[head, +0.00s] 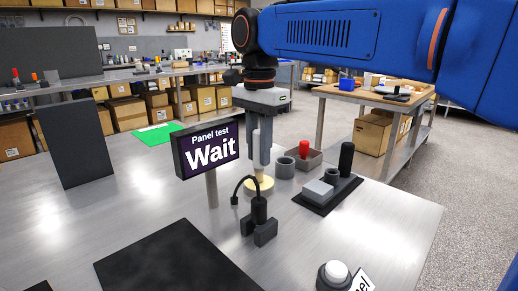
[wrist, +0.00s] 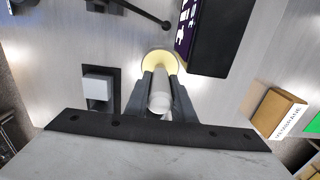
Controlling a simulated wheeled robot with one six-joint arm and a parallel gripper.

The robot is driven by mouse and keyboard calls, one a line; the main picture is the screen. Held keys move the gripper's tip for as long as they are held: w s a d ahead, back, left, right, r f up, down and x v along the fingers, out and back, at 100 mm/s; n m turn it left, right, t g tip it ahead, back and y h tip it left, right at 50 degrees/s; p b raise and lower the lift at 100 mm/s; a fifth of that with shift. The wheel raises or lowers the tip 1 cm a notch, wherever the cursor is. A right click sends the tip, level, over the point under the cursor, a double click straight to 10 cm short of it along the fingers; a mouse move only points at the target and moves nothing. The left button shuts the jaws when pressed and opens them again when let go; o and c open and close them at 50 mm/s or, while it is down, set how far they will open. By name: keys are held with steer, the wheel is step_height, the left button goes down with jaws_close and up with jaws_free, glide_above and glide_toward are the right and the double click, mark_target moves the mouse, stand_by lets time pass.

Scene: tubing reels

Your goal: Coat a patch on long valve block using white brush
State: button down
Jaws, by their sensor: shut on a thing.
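My gripper (head: 262,165) points straight down over the metal table, its fingers closed around a pale upright handle. This looks like the white brush (wrist: 160,95), with a tan lower part seen in the head view (head: 259,170). Its lower end is at a round cream-coloured disc or dish (head: 265,183), which also shows in the wrist view (wrist: 153,58); contact cannot be told. I cannot tell surely which thing is the long valve block. A black base (head: 313,206) with a light grey block (head: 319,191) and an upright black cylinder (head: 346,158) stands right of my gripper.
A sign (head: 207,148) reading "Panel test Wait" stands close left. A black fixture with a curved cable (head: 259,212) is in front. A grey cup (head: 285,168) and a tray with a red item (head: 304,149) are right. A black mat (head: 175,258) and white button (head: 336,271) lie nearer.

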steer(key=shift+f, duration=0.4)
stand_by(1.2)
steer(key=shift+r, duration=3.55)
